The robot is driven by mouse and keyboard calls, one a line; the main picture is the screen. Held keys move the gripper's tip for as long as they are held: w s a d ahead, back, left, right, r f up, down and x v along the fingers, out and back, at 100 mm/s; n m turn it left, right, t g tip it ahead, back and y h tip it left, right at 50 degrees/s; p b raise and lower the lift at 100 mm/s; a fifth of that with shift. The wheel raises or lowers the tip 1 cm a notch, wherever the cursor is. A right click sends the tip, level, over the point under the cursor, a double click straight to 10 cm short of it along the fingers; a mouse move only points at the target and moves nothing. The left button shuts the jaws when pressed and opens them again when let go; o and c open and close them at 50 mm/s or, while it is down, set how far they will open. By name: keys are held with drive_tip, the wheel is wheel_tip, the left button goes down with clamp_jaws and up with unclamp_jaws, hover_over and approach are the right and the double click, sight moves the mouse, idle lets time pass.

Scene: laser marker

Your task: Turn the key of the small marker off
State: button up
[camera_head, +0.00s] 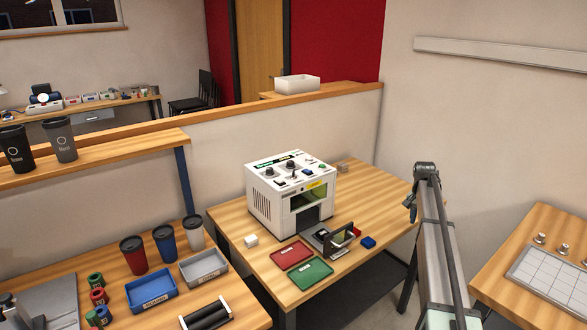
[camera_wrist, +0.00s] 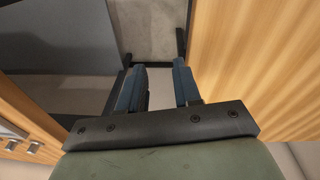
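The small marker (camera_head: 272,206), a white box-shaped machine, stands on the wooden table in the head view. Its sloped top panel (camera_head: 291,171) carries dark knobs, small switches, a green button and a yellow label. The key is too small to pick out for certain among these controls. My gripper (camera_head: 410,207) is small in the head view, to the right of the marker near the table's right edge, apart from the marker. In the wrist view, my gripper (camera_wrist: 158,86) has its two blue fingers apart with nothing between them. The marker is not recognizable in the wrist view.
Red (camera_head: 291,256) and green (camera_head: 310,272) trays lie in front of the marker. A low wall (camera_head: 290,118) runs behind. Another table (camera_head: 545,225) stands at right.

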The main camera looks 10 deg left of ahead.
drive_tip(key=w+a+r+n, duration=0.1)
drive_tip(key=w+a+r, duration=0.3)
drive_tip(key=a+r, duration=0.55)
wheel_tip(320, 180, up, 22)
drive_tip(key=n+y, duration=0.1)
drive_tip(key=n, duration=0.5)
hover_over(294, 170)
drive_tip(key=shift+g, duration=0.3)
wheel_tip(294, 170, down, 12)
drive_tip(key=shift+s+f, duration=0.15)
drive_tip(key=shift+f, duration=0.05)
clamp_jaws()
